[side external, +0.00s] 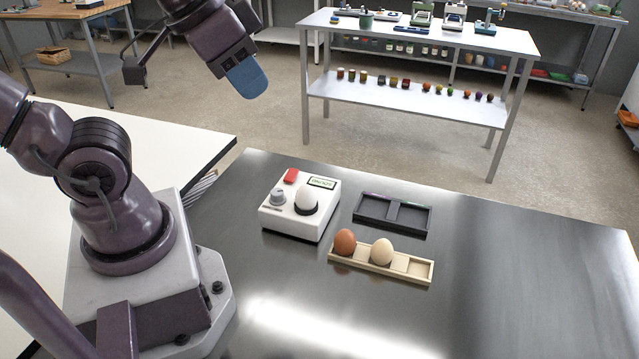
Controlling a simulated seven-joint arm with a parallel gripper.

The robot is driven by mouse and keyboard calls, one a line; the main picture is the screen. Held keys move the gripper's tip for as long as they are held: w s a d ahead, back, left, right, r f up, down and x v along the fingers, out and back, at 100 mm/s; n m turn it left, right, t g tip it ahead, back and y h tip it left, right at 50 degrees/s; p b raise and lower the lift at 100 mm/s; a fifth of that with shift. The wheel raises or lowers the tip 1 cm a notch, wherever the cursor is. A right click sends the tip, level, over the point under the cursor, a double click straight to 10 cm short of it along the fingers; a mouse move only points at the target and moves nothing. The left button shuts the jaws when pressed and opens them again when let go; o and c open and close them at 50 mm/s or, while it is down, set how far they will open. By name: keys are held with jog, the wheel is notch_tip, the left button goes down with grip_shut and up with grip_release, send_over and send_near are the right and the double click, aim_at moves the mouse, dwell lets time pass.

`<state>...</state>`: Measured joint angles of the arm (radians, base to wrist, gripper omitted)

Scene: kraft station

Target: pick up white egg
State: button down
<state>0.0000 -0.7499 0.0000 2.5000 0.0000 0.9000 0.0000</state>
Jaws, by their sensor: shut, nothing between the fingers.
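The white egg (307,202) stands upright in the dark round holder on top of a white box device (290,222) on the steel table. My gripper (248,78), with blue fingers, is high above the table, up and to the left of the egg and well apart from it. The fingers are shut with nothing between them. A brown egg (345,242) and a cream egg (382,251) sit side by side in a light wooden tray (419,269), whose right slot is empty.
A dark two-compartment tray (412,216) lies empty behind the wooden tray. The device has a red button (291,176), a grey knob (278,195) and a small display (322,183). The steel table (530,270) is clear to the right. A shelf table (420,40) stands farther back.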

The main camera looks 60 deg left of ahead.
dwell(0.3)
jog(key=shift+c, duration=2.4)
grip_release()
jog(key=n+g+y, duration=0.1)
jog(key=n+g, duration=0.5)
jog(key=n, duration=1.2)
send_near(306, 187)
jog(key=f, duration=0.5)
jog(key=shift+s+a+f, duration=0.25)
jog(key=shift+s, duration=0.05)
jog(key=shift+w+a+f, duration=0.1)
jog(key=shift+f, duration=1.35)
jog(key=shift+w+a+f, duration=0.1)
jog(key=shift+a+f, duration=0.05)
jog(key=shift+f, duration=1.3)
